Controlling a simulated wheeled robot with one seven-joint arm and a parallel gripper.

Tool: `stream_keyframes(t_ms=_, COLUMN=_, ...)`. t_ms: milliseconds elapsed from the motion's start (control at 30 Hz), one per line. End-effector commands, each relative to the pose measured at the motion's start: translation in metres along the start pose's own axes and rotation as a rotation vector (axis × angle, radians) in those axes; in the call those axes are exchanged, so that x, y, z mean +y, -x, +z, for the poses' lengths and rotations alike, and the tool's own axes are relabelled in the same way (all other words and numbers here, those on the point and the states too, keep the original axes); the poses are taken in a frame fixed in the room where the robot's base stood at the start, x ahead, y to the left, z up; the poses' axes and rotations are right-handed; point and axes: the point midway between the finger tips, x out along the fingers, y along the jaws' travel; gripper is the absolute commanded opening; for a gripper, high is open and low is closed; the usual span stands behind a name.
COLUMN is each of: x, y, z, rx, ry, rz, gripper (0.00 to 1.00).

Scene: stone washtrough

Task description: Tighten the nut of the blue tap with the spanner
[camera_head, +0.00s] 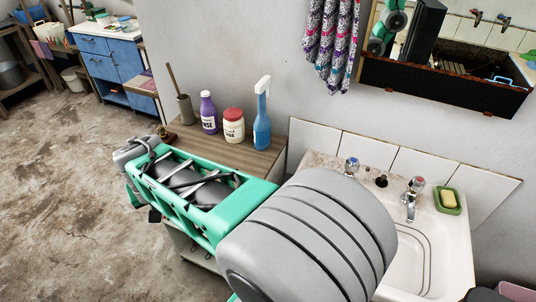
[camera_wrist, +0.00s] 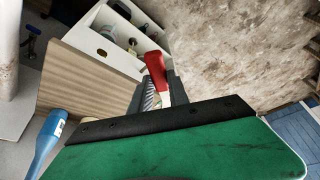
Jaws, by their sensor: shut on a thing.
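The blue tap (camera_head: 351,166), chrome with a blue-marked top, stands at the back left of the white basin. Its nut is too small to make out. In the wrist view my gripper (camera_wrist: 160,93) is shut on a red-handled tool, seemingly the spanner (camera_wrist: 155,70). Its red end sticks out beyond the dark jaws, and the rest is hidden. In the head view my arm reaches left, away from the taps, and the gripper's fingertips and the tool cannot be made out.
A red-topped tap (camera_head: 415,186) and a soap dish (camera_head: 448,203) are at the basin (camera_head: 455,250). A purple bottle (camera_head: 208,113), a red-lidded jar (camera_head: 233,126) and a blue spray bottle (camera_head: 262,120) stand on the wooden top. An open white drawer (camera_wrist: 95,22) holds several small things.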

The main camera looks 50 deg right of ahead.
Motion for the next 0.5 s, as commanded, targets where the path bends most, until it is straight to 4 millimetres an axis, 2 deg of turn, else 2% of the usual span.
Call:
stream_keyframes(t_ms=100, x=0.059, y=-0.002, z=-0.023, rx=-0.006, ry=-0.271, rz=0.115, gripper=0.0)
stream_keyframes(t_ms=167, x=0.094, y=-0.004, z=-0.03, rx=-0.005, ry=-0.424, rz=0.18, gripper=0.0)
stream_keyframes(t_ms=267, x=0.158, y=-0.008, z=-0.036, rx=-0.006, ry=-0.704, rz=0.297, gripper=0.0)
stream_keyframes(t_ms=300, x=0.185, y=-0.009, z=-0.035, rx=-0.005, ry=-0.819, rz=0.345, gripper=0.0)
stream_keyframes(t_ms=367, x=0.225, y=-0.01, z=-0.03, rx=-0.006, ry=-0.99, rz=0.417, gripper=0.0)
stream_keyframes(t_ms=400, x=0.251, y=-0.01, z=-0.024, rx=-0.007, ry=-1.1, rz=0.463, gripper=0.0)
stream_keyframes(t_ms=500, x=0.31, y=-0.008, z=-0.005, rx=-0.005, ry=-1.358, rz=0.57, gripper=0.0)
